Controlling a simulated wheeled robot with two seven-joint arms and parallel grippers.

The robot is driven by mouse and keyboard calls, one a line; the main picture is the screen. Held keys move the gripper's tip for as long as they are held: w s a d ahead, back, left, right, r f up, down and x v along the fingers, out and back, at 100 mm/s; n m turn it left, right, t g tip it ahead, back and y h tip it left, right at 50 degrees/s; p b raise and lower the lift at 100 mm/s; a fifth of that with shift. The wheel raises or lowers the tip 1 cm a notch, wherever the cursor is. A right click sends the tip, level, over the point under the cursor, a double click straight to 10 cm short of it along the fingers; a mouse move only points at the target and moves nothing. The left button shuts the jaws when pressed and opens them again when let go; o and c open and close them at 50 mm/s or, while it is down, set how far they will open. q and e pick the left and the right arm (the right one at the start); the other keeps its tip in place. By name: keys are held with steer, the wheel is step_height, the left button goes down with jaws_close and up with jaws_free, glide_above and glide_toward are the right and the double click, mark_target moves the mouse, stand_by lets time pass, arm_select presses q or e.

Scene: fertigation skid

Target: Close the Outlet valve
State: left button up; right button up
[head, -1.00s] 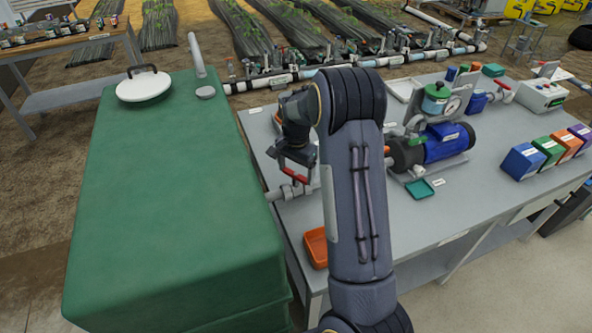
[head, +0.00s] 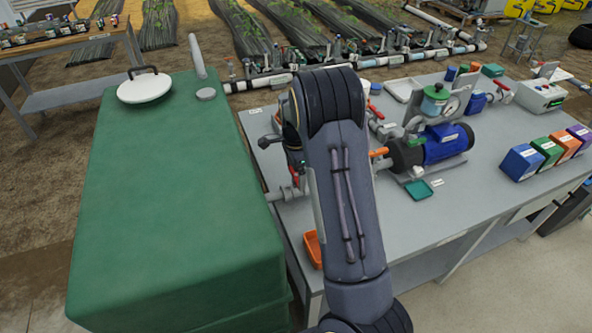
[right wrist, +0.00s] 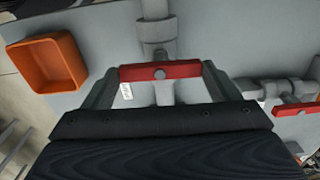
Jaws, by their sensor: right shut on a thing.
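A valve with a red bar handle (right wrist: 160,71) sits on a grey pipe (right wrist: 157,28) in the right wrist view. My right gripper (right wrist: 160,76) has one finger at each end of this handle and is shut on it. The handle lies crosswise to the pipe. A small white tag (right wrist: 126,91) hangs beside it, its text too small to read. In the head view the red handle (head: 296,173) shows as a small piece at the left edge of my right arm, which hides most of the gripper. My left gripper is not in view.
A second red handle (right wrist: 297,108) is at the right in the wrist view. An orange tray (head: 312,249) lies near the bench's front left. A blue pump (head: 445,143) stands to the right. A green covered block (head: 165,215) adjoins the bench on the left.

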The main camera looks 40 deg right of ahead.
mark_target(296, 175)
stand_by(0.4)
steer(key=o, duration=0.9)
step_height(296, 175, up, 8)
steer(key=shift+f+b, duration=0.1)
steer(key=shift+b, duration=0.3)
